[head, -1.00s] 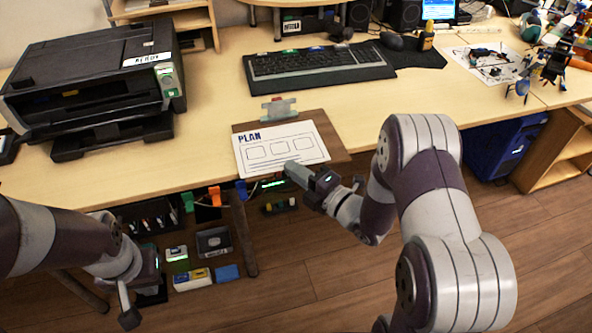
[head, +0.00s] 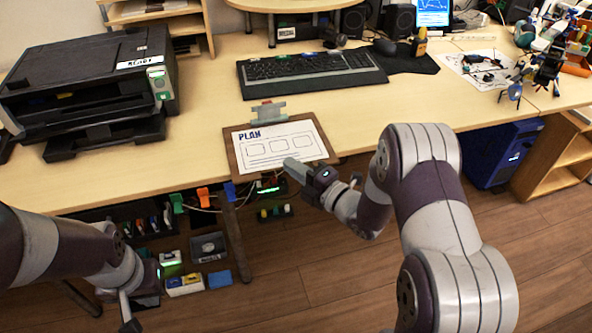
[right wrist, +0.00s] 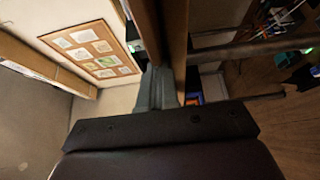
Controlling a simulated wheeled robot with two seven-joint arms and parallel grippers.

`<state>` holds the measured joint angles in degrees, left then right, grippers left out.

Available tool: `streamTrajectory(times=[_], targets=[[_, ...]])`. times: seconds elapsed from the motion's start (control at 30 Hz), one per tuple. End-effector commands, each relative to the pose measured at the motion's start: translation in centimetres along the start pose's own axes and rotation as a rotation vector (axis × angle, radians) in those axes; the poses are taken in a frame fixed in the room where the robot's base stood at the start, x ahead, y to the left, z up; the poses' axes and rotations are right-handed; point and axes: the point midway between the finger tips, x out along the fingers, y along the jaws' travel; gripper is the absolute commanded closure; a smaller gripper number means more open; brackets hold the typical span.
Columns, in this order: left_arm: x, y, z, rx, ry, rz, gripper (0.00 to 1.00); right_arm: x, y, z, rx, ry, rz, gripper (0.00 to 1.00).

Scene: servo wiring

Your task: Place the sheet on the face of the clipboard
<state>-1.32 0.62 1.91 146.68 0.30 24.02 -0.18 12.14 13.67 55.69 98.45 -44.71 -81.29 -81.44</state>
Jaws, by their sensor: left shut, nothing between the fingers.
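The white sheet (head: 282,152), printed PLAN with boxes and lines, lies over the face of the brown clipboard (head: 233,160) at the table's front edge. Brown board shows along its left and right sides. The sheet's top is just below the clipboard's metal clip (head: 269,112). My right gripper (head: 290,165) is at the sheet's front edge, its fingers closed together on it; the fingertips cover part of the lower print. In the right wrist view the closed fingers (right wrist: 156,90) reach the table edge; the sheet is not distinct there. My left gripper (head: 131,322) is shut and empty, low at the left.
A black printer (head: 90,80) stands on the table at the left. A keyboard (head: 310,70) lies behind the clipboard. Small boxes and tools (head: 185,283) sit below the table edge. The table right of the clipboard is clear.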

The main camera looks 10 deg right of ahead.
Motion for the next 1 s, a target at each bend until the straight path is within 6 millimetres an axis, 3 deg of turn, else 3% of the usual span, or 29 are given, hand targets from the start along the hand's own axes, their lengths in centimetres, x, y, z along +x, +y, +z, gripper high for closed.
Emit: streamTrajectory(times=[0.03, 0.07, 0.13, 0.43, 0.57, 1.0], targets=[[0.0, 0.0, 0.0, 0.000, 0.000, 0.000, 1.00, 0.0, 0.0, 0.0, 0.000, 0.000, -0.001, 1.00], [0.0, 0.0, 0.0, 0.000, 0.000, 0.000, 1.00, 0.0, 0.0, 0.0, 0.000, 0.000, -0.001, 0.93], [0.0, 0.0, 0.0, 0.000, 0.000, 0.000, 1.00, 0.0, 0.0, 0.0, 0.000, 0.000, -0.001, 0.70], [0.0, 0.0, 0.0, 0.000, 0.000, 0.000, 1.00, -0.1, 0.0, 0.0, 0.000, 0.000, -0.001, 0.70], [-0.2, 0.0, 0.0, 0.000, 0.000, 0.000, 1.00, -1.0, 0.1, 0.1, 0.000, -0.003, -0.002, 0.70], [-1.3, 0.0, -0.1, 0.000, 0.000, 0.000, 1.00, -10.4, 0.1, 0.1, 0.002, -0.006, -0.001, 0.70]])
